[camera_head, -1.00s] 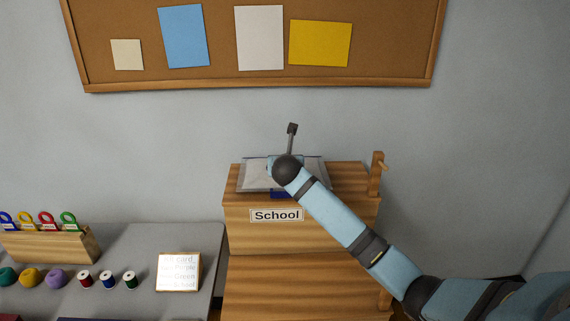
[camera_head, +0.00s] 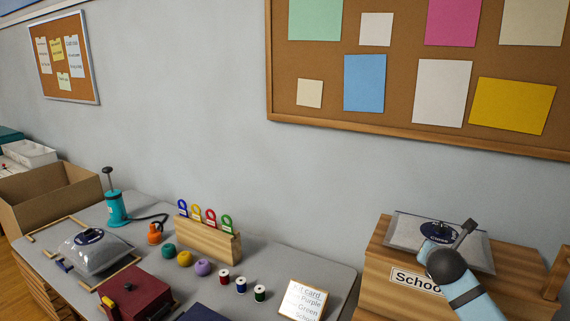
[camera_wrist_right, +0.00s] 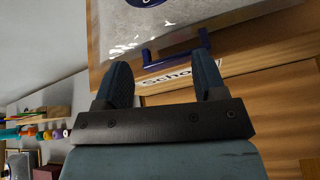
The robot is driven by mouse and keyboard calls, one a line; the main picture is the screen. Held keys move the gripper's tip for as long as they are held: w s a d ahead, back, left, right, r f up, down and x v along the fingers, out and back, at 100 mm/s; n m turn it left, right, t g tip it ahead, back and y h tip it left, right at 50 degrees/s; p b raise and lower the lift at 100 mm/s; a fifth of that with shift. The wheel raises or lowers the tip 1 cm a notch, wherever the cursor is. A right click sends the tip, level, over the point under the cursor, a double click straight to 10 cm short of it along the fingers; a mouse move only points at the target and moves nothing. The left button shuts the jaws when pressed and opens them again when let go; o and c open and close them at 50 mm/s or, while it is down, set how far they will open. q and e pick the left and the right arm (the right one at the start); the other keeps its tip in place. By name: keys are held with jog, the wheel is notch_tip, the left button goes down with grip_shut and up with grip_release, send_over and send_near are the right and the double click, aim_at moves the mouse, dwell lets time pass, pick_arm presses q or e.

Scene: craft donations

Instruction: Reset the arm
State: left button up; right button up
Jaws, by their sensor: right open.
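My right arm (camera_head: 463,288) comes in from the lower right in the head view, in front of the wooden School unit (camera_head: 381,276). A clear bag with a dark oval label (camera_head: 405,229) lies on top of this unit. In the right wrist view my right gripper (camera_wrist_right: 164,84) is open, with two dark fingers wide apart and nothing between them. The bag (camera_wrist_right: 120,28) and a dark blue handle-shaped piece (camera_wrist_right: 178,52) at its edge lie just beyond the fingertips, apart from them as far as I can tell. My left gripper is not in view.
A grey table (camera_head: 265,262) to the left holds a wooden tag rack (camera_head: 208,240), yarn balls, thread spools, a kit card (camera_head: 302,300), a teal pump (camera_head: 115,207), another filled bag (camera_head: 95,253) and a dark red box (camera_head: 135,298). A cardboard box (camera_head: 50,197) stands far left.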

jog(key=s+a+f+m+g+y, duration=0.2)
jog(key=s+a+f+m, duration=0.4)
jog(key=s, duration=0.4)
jog(key=s+a+f+m+g+y, duration=0.1)
jog(key=s+a+f+m, duration=0.35)
jog(key=s+f, duration=0.4)
jog(key=s+a+m+g+y, duration=0.35)
jog(key=s+m, duration=1.05)
jog(key=s, duration=0.8)
jog(key=w+a+f+t+y+p, duration=0.2)
jog(key=w+a+f+t+p, duration=0.3)
jog(key=a+f+t+p, duration=0.1)
jog(key=shift+a+t+y+p, duration=0.35)
jog(key=shift+a+p, duration=0.35)
jog(key=shift+p, duration=0.1)
jog(key=shift+n, duration=0.25)
